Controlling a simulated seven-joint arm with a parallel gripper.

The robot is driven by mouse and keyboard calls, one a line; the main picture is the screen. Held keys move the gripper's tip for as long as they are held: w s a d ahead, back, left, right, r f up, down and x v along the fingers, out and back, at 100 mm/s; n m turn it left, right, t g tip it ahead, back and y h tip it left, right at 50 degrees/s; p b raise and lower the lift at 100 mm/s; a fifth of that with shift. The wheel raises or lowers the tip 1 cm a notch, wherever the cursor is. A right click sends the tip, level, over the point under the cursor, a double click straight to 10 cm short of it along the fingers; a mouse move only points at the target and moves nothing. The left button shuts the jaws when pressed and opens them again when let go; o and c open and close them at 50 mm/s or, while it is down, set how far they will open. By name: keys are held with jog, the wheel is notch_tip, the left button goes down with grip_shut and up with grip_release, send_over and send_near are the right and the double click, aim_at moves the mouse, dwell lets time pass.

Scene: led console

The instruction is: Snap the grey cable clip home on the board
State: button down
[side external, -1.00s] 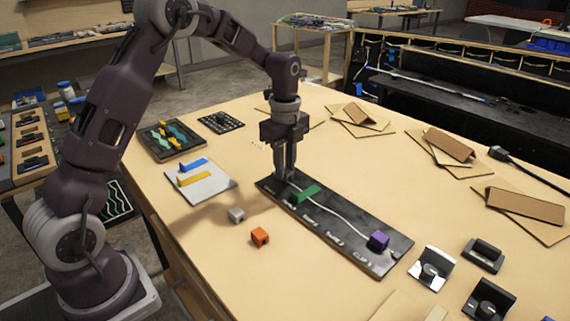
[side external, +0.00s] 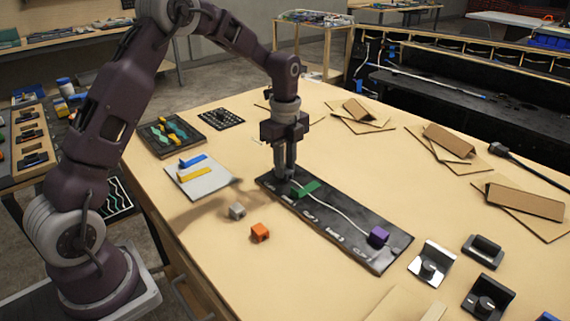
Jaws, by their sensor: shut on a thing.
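The grey cable clip (side external: 237,211) lies loose on the table, left of the board and apart from it. The long dark board (side external: 338,228) has a white cable (side external: 340,212) running along it. A green clip (side external: 306,189) and a purple clip (side external: 378,236) sit on the board along the cable. My gripper (side external: 285,174) points down at the board's far left end, beside the green clip. It is shut at the cable's far end, seemingly on the cable; the fingers hide the exact contact.
An orange clip (side external: 260,233) lies near the grey one. A pale plate with blue and yellow bars (side external: 203,184) is at left. Dark brackets (side external: 483,251) stand at right and cardboard pieces (side external: 449,142) lie behind. The table is clear between the board and the cardboard.

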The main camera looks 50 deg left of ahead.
jog(key=c, duration=1.2)
grip_release()
notch_tip(320, 180, up, 7)
jog(key=shift+r, duration=0.1)
jog(key=s+d+r+n+t, duration=0.1)
jog(key=s+d+r+n, duration=0.25)
jog(key=s+r, duration=0.2)
jog(key=s+d+r+n+t, duration=0.2)
jog(key=s+r+n, duration=0.25)
jog(key=s, duration=0.25)
jog(key=s+d+n+t, duration=0.1)
jog(key=s+n, duration=0.2)
jog(key=s, duration=0.2)
jog(key=s+d+n, duration=0.1)
jog(key=s+n, duration=0.2)
jog(key=s, duration=0.3)
jog(key=s+d+f+n+t, duration=0.1)
jog(key=s+n, duration=0.3)
jog(key=s, duration=0.2)
jog(key=shift+s+d+t, duration=0.2)
jog(key=shift+d+t, duration=0.05)
jog(key=shift+t, duration=0.05)
